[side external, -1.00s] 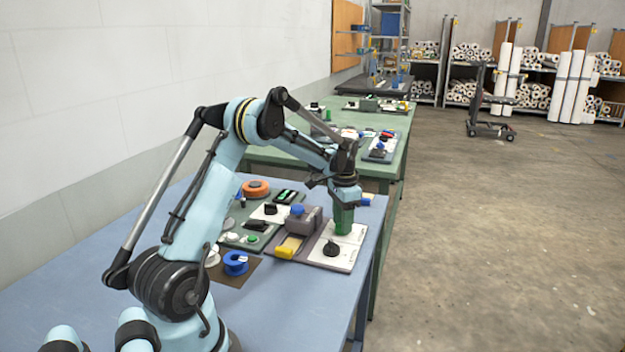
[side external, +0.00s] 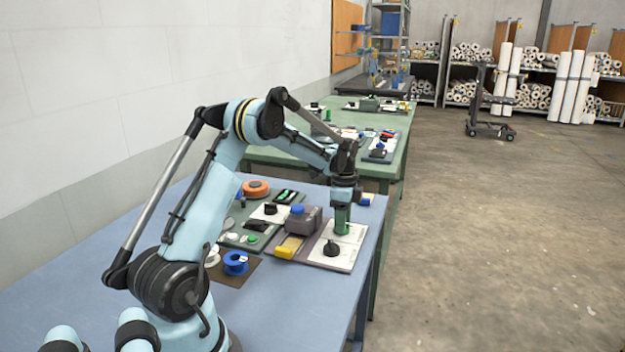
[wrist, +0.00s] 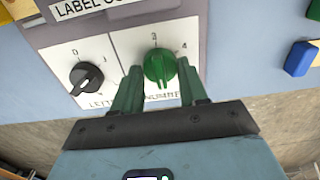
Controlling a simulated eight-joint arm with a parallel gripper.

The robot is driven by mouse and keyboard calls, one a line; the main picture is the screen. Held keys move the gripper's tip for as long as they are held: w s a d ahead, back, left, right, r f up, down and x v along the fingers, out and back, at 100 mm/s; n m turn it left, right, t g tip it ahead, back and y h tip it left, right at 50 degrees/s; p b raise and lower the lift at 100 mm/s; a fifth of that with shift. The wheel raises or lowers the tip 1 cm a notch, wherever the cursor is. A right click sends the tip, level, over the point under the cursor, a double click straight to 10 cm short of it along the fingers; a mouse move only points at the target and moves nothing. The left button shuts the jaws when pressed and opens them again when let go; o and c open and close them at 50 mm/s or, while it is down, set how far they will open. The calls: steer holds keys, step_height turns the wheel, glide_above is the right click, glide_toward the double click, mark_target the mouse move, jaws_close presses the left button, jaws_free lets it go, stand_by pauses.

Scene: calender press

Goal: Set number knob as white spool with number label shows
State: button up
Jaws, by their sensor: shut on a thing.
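The green number knob (wrist: 159,62) sits on a white panel (wrist: 204,30) in the wrist view. In the side view my gripper (side external: 342,220) points down at the panel's far part. A white spool (side external: 212,256) shows partly behind my arm at the left; I cannot read any number on it.
A black knob (wrist: 86,77) stands on the panel left of the green one. A blue spool (side external: 235,263), an orange disc (side external: 256,188) and a grey press (side external: 303,219) with a yellow part stand nearby. The blue table's front right is clear.

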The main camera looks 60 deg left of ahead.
stand_by(0.3)
steer(key=o, duration=1.1)
steer(key=shift+c, duration=0.2)
step_height(320, 180, up, 12)
